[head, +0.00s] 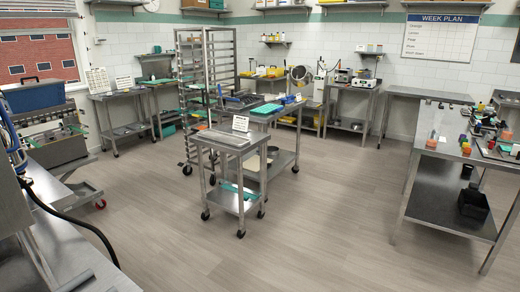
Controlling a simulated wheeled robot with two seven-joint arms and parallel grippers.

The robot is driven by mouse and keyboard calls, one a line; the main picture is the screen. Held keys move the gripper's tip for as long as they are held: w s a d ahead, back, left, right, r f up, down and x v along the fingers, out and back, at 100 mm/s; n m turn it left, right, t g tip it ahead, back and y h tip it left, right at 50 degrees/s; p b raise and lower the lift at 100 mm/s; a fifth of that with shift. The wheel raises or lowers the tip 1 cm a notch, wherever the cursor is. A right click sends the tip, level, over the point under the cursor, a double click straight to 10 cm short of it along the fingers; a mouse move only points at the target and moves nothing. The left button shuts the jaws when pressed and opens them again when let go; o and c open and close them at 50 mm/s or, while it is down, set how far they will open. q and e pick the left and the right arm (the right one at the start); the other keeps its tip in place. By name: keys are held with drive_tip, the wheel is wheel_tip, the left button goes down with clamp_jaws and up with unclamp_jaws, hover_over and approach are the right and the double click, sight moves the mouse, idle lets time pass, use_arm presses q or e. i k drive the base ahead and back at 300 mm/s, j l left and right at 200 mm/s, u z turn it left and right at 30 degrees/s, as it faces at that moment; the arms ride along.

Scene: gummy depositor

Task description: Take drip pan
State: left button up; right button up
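I cannot pick out the drip pan for certain in the head view. A flat grey tray (222,138) lies on top of the small wheeled steel table (243,155) in the middle of the room, with a small white card (240,124) standing at its back. Whether this tray is the drip pan I cannot tell. Neither of my grippers shows in this view.
A steel machine with a black hose (75,217) fills the near left. A tall rack (190,80) stands behind the small table. A steel bench (450,160) with coloured items and a black bin (473,204) on its shelf is at right. The floor (330,215) between is clear.

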sight(238, 141)
drive_tip(key=i+z, duration=0.45)
drive_tip(key=i, duration=1.2)
